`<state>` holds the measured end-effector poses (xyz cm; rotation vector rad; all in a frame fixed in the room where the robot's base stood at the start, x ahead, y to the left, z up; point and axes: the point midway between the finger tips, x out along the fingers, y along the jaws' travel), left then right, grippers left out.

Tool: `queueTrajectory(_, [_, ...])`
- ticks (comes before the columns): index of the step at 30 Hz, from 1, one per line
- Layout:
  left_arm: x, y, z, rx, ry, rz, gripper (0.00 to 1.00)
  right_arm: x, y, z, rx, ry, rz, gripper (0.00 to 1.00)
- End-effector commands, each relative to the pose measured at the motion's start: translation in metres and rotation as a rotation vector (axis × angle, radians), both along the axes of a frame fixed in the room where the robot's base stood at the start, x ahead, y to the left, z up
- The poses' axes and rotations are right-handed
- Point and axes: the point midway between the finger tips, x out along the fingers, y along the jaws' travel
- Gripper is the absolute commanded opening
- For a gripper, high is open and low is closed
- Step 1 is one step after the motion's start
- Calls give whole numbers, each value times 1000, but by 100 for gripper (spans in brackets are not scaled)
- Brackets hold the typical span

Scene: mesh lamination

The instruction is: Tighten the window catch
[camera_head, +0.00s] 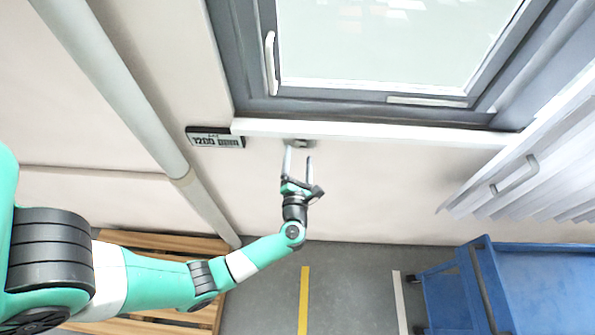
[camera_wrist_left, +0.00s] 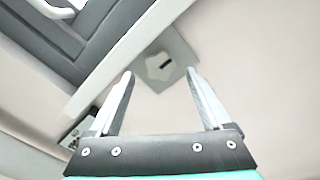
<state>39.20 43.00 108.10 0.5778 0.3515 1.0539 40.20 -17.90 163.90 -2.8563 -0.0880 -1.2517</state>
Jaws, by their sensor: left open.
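A small grey square plate with a pale lobed knob (camera_wrist_left: 160,66) and a dark slot sits on the wall just under the white sill. It fits the window catch. In the head view the plate (camera_head: 300,143) is small and partly hidden by my left gripper. My left gripper (camera_head: 298,154) is open and empty, its fingers pointing up at the plate. In the left wrist view the knob shows between and beyond the fingertips (camera_wrist_left: 159,72); I see no contact. My right gripper is not in view.
The grey-framed window (camera_head: 250,62) with a white handle (camera_head: 270,62) is above the sill (camera_head: 370,132). A display sign (camera_head: 215,138) hangs left of the plate. A pipe (camera_head: 130,95) runs at left, blinds (camera_head: 540,165) and a blue cart (camera_head: 545,290) at right.

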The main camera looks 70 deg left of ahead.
Motion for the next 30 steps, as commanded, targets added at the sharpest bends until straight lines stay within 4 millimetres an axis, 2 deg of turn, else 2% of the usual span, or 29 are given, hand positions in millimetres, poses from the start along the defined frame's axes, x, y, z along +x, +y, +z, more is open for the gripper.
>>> queueTrajectory(3, [-13, -29, 0, 0, 1, -7, 82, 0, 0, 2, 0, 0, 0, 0])
queueTrajectory(6, [-23, -47, 0, 1, 1, -6, 82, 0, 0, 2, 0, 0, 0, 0])
queueTrajectory(10, [-31, -61, 0, 0, 0, -3, 82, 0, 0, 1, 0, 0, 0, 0])
queueTrajectory(30, [-33, -64, 1, 0, -4, 4, 82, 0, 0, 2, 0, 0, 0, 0])
